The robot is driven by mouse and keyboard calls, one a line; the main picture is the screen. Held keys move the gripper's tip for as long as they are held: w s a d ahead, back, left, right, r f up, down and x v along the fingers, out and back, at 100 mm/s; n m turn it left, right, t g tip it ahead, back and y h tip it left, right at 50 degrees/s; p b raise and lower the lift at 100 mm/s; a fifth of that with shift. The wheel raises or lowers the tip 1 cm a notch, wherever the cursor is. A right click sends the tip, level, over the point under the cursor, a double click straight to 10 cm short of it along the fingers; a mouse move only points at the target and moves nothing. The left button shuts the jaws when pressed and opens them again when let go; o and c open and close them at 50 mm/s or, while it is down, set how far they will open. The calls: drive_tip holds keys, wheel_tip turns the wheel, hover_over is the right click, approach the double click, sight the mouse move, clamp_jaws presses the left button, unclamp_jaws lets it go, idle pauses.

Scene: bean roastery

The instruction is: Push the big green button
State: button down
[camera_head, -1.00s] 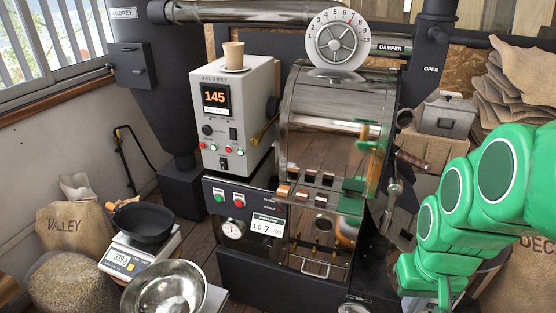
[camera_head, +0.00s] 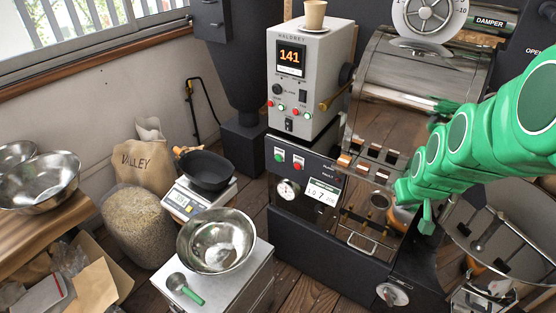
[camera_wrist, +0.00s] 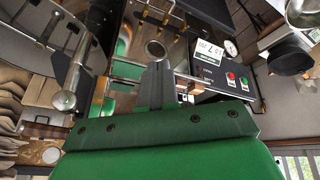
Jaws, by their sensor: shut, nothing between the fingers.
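The big green button (camera_head: 279,154) sits at the left of the dark panel under the grey control console, beside a red button (camera_head: 298,163). In the wrist view, which is upside down, the green button (camera_wrist: 244,81) is to the right of the red one. My gripper (camera_head: 427,218) points down at the right in the head view, well to the right of the green button and apart from it. In the wrist view my gripper (camera_wrist: 156,84) is shut and empty.
The roaster's drum (camera_head: 410,80) and sampling levers lie between the panel and my arm. The grey console (camera_head: 310,65) above has smaller buttons. A scale (camera_head: 198,198) with a black pan, a steel bowl (camera_head: 217,241) and a bean sack (camera_head: 138,223) stand left of the roaster.

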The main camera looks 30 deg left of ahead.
drive_tip(key=w+a+f+n+t+y, duration=0.1)
drive_tip(key=w+a+f+n+t, duration=0.15)
drive_tip(key=w+a, duration=0.4)
drive_tip(key=w+a+f+n+t+y, duration=0.1)
drive_tip(key=w+a+f, duration=0.25)
drive_tip(key=a, duration=0.55)
drive_tip(key=n+t+y, duration=0.3)
drive_tip(key=n+y, duration=0.2)
approach(279, 158)
drive_tip(key=d+r, duration=0.2)
drive_tip(key=d, duration=0.3)
drive_tip(key=s+a+f+n+y, duration=0.3)
drive_tip(key=s+a+f, duration=0.2)
drive_tip(key=a, duration=0.5)
drive_tip(key=shift+s+a+f+t+y, duration=0.25)
drive_tip(key=shift+s+f+t+y, duration=0.05)
drive_tip(key=shift+s+f+t, duration=0.15)
drive_tip(key=shift+w+r+n, duration=0.1)
drive_tip(key=shift+w+n, duration=0.05)
drive_tip(key=shift+n, duration=0.1)
drive_tip(key=w, duration=0.8)
drive_tip(key=shift+w, duration=0.25)
drive_tip(key=shift+w, duration=0.2)
drive_tip(key=shift+w, duration=0.3)
